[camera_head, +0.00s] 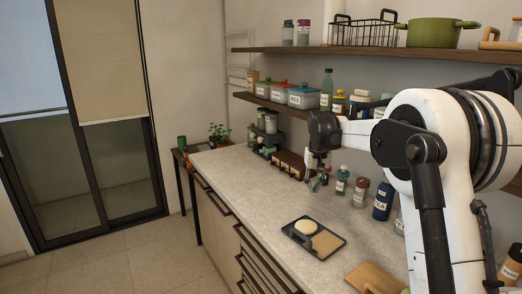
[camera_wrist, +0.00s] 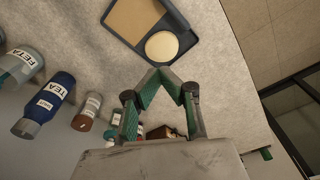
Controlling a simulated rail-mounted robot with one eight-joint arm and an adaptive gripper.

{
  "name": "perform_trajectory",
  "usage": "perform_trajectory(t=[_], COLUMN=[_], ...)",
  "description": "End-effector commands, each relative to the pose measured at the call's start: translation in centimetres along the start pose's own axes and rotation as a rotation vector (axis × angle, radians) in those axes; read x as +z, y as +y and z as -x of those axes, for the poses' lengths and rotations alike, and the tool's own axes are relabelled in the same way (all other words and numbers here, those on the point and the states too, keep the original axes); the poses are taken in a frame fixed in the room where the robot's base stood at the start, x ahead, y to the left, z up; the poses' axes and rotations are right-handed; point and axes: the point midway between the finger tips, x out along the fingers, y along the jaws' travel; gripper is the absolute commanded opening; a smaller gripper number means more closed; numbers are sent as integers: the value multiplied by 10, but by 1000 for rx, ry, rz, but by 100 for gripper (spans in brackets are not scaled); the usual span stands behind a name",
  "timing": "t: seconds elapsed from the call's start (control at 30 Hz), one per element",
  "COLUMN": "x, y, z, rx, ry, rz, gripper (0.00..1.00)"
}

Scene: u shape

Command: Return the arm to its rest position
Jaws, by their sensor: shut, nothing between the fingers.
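My gripper (camera_head: 316,180) hangs from the wrist above the counter in the head view. It is in front of the shelves and left of the green-capped bottle (camera_head: 342,180). In the wrist view my gripper (camera_wrist: 166,78) has its green-lined fingers brought together at the tips. Nothing shows between them. My white and black arm fills the right side of the head view and hides part of the counter and shelves.
The dark tray (camera_head: 330,245) with a round white item lies on the counter (camera_head: 262,208). The blue tea bottle (camera_head: 383,200) and brown-capped jar (camera_head: 361,191) stand near my arm. Shelves (camera_head: 262,103) with containers run along the wall. The floor at left is clear.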

Motion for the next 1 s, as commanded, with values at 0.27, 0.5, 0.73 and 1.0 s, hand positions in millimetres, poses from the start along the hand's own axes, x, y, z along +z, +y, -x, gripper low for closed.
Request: perform_trajectory(t=[0.27, 0.5, 0.73, 1.0], x=[62, 122, 184, 261], y=[-1, -2, -3, -4], z=[52, 83, 99, 102], rx=[1, 2, 3, 4], ry=[82, 154, 222, 301], rz=[-3, -5, -8, -11], gripper=[0, 0, 0, 0])
